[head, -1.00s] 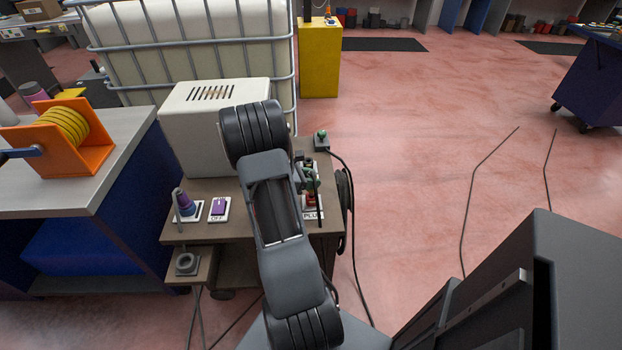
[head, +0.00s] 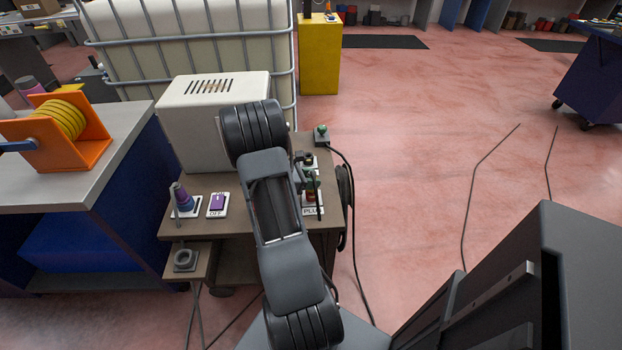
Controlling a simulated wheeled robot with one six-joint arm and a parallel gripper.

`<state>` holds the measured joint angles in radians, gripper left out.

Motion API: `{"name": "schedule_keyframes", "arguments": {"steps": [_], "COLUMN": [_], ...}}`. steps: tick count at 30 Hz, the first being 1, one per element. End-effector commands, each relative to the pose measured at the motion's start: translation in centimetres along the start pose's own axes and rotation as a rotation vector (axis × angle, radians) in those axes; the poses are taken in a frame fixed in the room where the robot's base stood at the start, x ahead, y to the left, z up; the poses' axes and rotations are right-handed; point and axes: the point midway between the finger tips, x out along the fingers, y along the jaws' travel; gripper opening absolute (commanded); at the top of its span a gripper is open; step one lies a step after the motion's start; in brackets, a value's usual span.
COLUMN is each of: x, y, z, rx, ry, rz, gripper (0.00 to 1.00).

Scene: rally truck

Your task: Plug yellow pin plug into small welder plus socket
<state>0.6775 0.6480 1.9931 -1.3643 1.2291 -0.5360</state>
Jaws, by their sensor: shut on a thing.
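The small welder is the pale box (head: 213,120) with a slotted top, standing on a brown cart. The plus socket (head: 312,200) is a reddish fitting on a white plate marked PLUS at the cart's right side. My gripper (head: 309,182) is small in the head view, partly hidden behind my arm, right above the plus socket. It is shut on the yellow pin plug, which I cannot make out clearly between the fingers. I cannot tell whether the plug touches the socket or is in it.
A second dark socket (head: 309,158) sits behind the plus socket. A purple OFF switch (head: 217,204) and a purple knob (head: 182,200) are at the cart's left. A black cable (head: 352,215) runs down the right side. An orange spool holder (head: 57,135) stands on the left bench.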

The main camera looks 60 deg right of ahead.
Motion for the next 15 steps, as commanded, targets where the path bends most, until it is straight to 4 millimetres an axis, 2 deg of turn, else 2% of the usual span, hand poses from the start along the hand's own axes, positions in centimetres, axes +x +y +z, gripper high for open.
{"name": "schedule_keyframes", "arguments": {"steps": [12,13,15], "x": [0.44,0.41,0.39], "y": [0.01,0.01,0.01], "z": [-1.04,-0.97,-0.93], "rx": [0.000,0.000,0.000], "ry": [0.000,0.000,0.000], "rz": [0.000,0.000,0.000], "gripper": [0.12,0.38,0.45]}}
